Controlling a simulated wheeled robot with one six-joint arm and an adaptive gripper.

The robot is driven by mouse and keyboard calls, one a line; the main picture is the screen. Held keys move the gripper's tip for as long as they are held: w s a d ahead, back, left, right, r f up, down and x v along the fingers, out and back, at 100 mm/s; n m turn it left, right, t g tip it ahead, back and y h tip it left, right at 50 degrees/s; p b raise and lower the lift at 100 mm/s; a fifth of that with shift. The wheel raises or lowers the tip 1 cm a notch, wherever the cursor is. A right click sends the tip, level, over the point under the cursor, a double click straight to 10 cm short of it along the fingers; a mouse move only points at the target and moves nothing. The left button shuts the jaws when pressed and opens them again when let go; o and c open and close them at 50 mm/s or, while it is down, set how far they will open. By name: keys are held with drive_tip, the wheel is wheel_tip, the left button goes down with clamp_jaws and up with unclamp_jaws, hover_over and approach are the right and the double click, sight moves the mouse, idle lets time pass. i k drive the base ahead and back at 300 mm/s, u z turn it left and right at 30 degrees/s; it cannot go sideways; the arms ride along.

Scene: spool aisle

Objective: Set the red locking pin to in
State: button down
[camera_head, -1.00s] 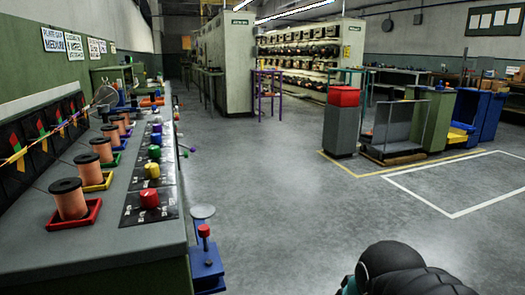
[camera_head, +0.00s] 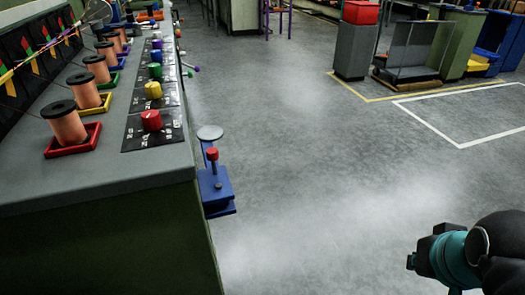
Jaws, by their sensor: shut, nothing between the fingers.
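A red-topped pin (camera_head: 212,154) stands upright on a blue bracket (camera_head: 214,190) at the front right end of the long bench. This looks like the red locking pin. A grey round disc (camera_head: 210,133) sits just behind it. I cannot tell from here whether the pin is in or out. Part of my own black and teal arm shows at the lower right, well to the right of the bracket and apart from it. The fingers of my gripper do not show.
The bench (camera_head: 120,180) runs along the left with copper-coloured spools in trays and a row of coloured knobs, the nearest a red knob (camera_head: 152,120). Open grey floor (camera_head: 310,180) lies right of the bracket. A grey bin with a red top (camera_head: 358,40) stands at the back.

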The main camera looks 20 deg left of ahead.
sight(212, 155)
drive_tip(key=z, duration=0.3)
drive_tip(key=i, duration=0.75)
drive_tip(key=u, duration=2.5)
